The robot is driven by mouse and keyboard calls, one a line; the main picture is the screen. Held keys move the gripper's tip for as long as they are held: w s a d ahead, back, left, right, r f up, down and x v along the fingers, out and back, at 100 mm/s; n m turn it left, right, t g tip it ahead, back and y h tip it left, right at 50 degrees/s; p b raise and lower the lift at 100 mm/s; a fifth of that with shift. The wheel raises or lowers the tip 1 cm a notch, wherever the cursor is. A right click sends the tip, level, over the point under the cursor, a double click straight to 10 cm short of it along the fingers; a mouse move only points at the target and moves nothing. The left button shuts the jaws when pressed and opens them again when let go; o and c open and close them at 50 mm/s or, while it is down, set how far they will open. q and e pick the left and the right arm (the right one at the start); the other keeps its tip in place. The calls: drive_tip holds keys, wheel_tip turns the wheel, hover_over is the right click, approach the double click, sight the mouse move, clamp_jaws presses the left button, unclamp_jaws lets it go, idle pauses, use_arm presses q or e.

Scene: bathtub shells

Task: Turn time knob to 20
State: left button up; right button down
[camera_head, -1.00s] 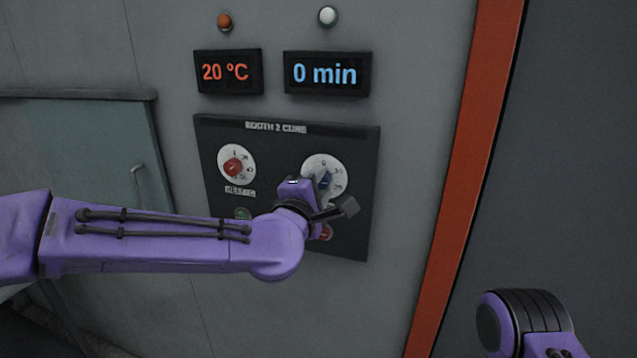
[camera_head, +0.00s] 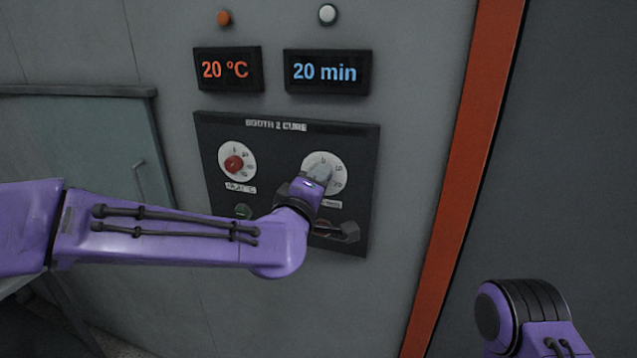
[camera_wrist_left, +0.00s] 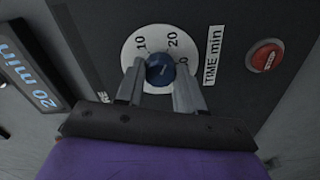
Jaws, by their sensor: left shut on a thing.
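The blue time knob (camera_wrist_left: 160,69) sits on a white dial marked 10, 20 and "TIME min" in the left wrist view. My left gripper (camera_wrist_left: 161,80) is shut on the knob, one finger on each side. In the head view the left gripper (camera_head: 316,188) is at the white time dial (camera_head: 328,165) and hides most of the knob. The time display (camera_head: 325,72) reads "20 min" in blue; the time display (camera_wrist_left: 28,80) also shows in the left wrist view. My right gripper is not in view; only part of my right arm shows at the lower right.
The dark control panel (camera_head: 285,132) also carries a red temperature knob (camera_head: 234,163) and a green button (camera_head: 243,211). A red button (camera_wrist_left: 265,56) is close to the time dial. The temperature display (camera_head: 228,70) reads 20 °C. An orange-red post (camera_head: 455,190) stands right of the panel.

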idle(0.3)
use_arm(q)
drive_tip(key=o, duration=1)
drive_tip(key=shift+o, duration=0.2)
drive_tip(key=b+v, duration=0.3)
drive_tip(key=v, duration=0.7)
drive_tip(key=shift+s, duration=0.3)
